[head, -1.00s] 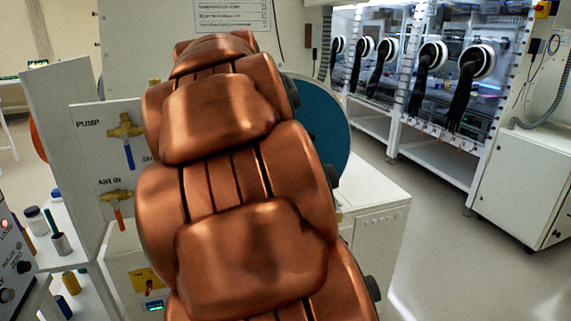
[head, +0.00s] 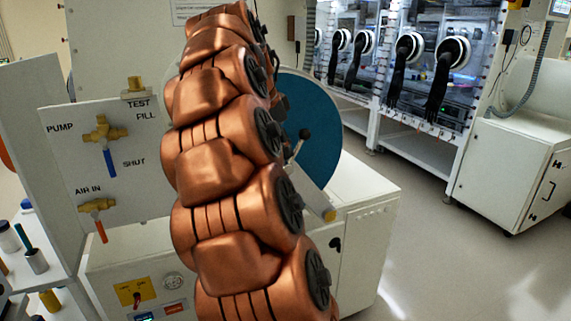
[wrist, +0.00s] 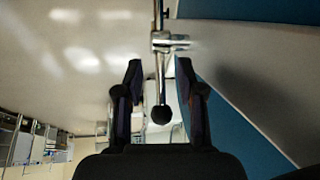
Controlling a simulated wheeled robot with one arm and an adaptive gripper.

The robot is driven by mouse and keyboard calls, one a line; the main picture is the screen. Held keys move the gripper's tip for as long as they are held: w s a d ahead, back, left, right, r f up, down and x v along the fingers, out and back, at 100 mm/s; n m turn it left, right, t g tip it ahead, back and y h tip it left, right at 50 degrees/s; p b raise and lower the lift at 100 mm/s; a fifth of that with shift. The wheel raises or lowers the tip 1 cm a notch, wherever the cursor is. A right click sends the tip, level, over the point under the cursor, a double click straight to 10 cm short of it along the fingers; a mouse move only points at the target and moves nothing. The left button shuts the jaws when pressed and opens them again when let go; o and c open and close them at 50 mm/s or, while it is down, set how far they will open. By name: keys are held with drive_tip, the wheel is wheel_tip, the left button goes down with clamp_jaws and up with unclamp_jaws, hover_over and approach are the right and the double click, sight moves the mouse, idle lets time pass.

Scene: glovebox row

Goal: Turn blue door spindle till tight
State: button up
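The round blue door (head: 318,120) stands behind my arm in the head view, its left part hidden. A lever with a black ball knob (head: 304,133) shows in front of it. In the wrist view the blue door (wrist: 225,110) lies at the right, crossed by a broad grey bar (wrist: 240,55). The metal spindle with its cross-piece (wrist: 168,41) is at the top centre. A rod ends in a black ball knob (wrist: 161,114) that appears between the fingers. My gripper (wrist: 159,68) is open, fingers either side of the rod; contact cannot be told. The head view hides its fingers.
A valve panel (head: 85,185) with PUMP and AIR IN valves stands left of my arm. A white cabinet (head: 362,200) is below the door. A shelf with bottles (head: 35,260) is at lower left. Gloveboxes (head: 400,70) line the back right. Floor (head: 440,260) is clear at right.

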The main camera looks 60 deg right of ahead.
sight(288, 162)
drive_tip(key=shift+p+x, duration=0.55)
drive_tip(key=shift+x, duration=2.75)
clamp_jaws()
